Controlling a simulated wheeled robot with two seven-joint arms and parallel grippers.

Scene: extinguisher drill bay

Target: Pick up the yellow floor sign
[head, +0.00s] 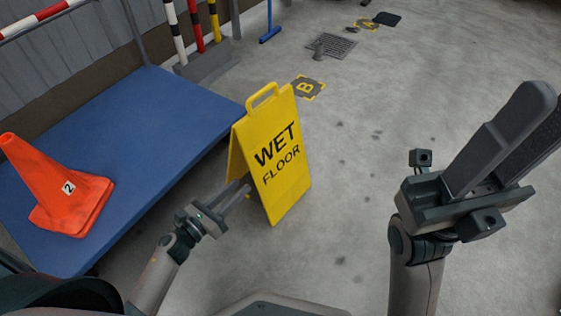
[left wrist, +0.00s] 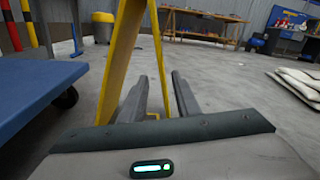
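The yellow floor sign (head: 272,158), reading "WET FLOOR", stands upright and unfolded on the concrete floor, its handle loop on top. My left gripper (head: 242,193) is low at the sign's left side, its fingertips close to the lower panel edge.
A blue platform (head: 122,135) with an orange cone (head: 60,187) numbered 2 stands left of the sign. Striped posts (head: 195,25) stand behind it. A floor marker B (head: 306,87) and a drain grate (head: 333,45) lie beyond. Floor right of the sign is clear.

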